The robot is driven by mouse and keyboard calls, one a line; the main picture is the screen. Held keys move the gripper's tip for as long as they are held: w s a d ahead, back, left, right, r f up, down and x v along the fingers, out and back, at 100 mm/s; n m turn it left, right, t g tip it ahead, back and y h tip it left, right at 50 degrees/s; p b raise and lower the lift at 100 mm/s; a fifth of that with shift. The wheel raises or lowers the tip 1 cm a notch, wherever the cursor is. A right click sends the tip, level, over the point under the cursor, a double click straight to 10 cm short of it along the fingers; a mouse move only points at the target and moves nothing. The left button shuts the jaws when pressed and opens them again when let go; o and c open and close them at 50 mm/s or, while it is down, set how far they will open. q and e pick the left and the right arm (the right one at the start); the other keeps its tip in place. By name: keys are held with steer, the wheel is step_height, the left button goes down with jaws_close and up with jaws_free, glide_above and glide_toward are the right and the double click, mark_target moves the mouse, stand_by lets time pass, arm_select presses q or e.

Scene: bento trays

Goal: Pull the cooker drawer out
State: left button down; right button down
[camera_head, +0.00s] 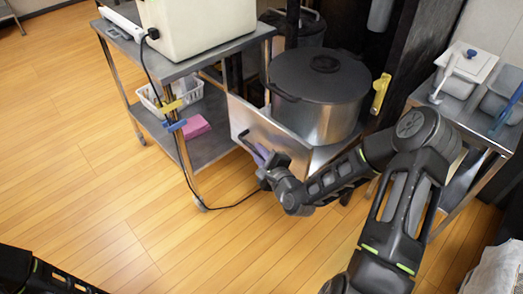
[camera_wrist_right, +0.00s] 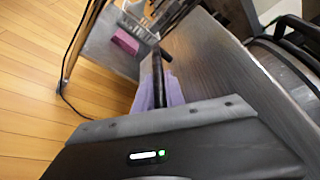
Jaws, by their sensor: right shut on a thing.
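The cooker drawer (camera_head: 238,116) is a grey metal drawer with an upright front panel. A large dark-lidded steel pot (camera_head: 325,88) stands in it. My right gripper (camera_head: 262,157) is at the outer face of the panel, shut on the drawer handle (camera_wrist_right: 157,72), a dark bar; purple shows around the grip. The panel's metal face (camera_wrist_right: 215,65) fills the right of the right wrist view, close beside the gripper. My left arm shows only at the lower left of the head view, with its gripper out of frame.
A metal cart (camera_head: 187,69) with a white appliance (camera_head: 200,25) stands left of the drawer. A black cable hangs to the floor. A side table (camera_head: 455,119) holding containers stands at right. Wooden floor (camera_head: 110,190) is clear at left and front.

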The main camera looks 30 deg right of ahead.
steer(key=c, duration=1.4)
jaws_free()
steer(key=p+v, duration=0.1)
steer(key=v, duration=0.6)
steer(key=shift+s+p, duration=0.4)
steer(key=shift+d+r, duration=0.1)
